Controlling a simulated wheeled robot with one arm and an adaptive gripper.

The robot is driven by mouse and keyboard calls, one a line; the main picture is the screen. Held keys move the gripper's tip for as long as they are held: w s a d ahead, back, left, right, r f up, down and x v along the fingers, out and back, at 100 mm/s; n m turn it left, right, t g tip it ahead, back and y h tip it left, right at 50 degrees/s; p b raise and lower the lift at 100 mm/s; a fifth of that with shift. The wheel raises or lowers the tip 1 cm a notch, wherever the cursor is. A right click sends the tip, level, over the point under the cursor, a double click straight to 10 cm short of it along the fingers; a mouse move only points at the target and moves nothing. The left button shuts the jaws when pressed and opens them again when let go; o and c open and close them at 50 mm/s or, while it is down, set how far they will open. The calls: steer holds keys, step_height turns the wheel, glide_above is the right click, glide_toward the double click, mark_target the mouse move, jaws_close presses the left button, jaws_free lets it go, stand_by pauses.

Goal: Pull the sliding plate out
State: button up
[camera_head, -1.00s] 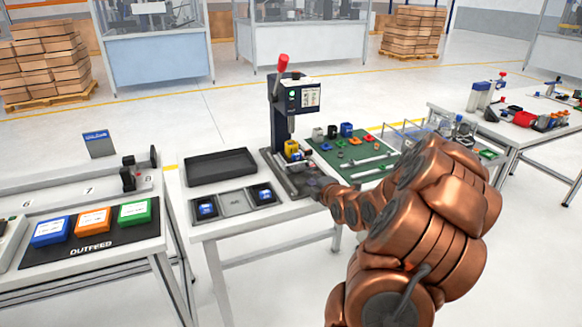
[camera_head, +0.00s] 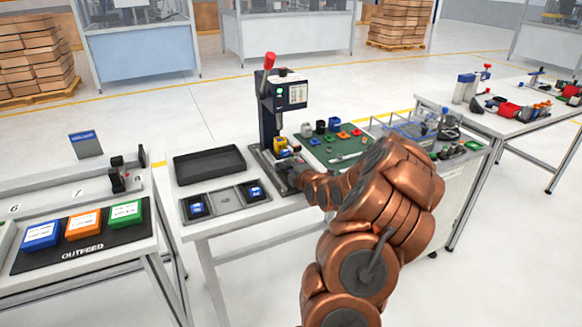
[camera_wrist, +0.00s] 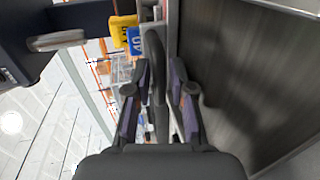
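The press (camera_head: 270,115) stands on the white table with its red lever raised. The sliding plate (camera_head: 268,165) is the dark plate at its base, with a yellow block (camera_head: 280,146) above its back part. The yellow block (camera_wrist: 122,30) and a blue piece (camera_wrist: 135,42) also show in the wrist view. My gripper (camera_head: 292,176) is at the plate's front right, partly hidden by my arm. In the wrist view my gripper (camera_wrist: 160,72) has its fingers apart, either side of a dark upright handle (camera_wrist: 155,115); a gap seems to show, contact is unclear.
A black tray (camera_head: 209,165) and a holder (camera_head: 226,198) with two blue pieces lie left of the press. A green mat (camera_head: 335,150) with several small parts lies to the right, near a clear bin (camera_head: 410,128). The outfeed table (camera_head: 130,245) stands at left.

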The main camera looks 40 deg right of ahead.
jaws_close()
stand_by(0.6)
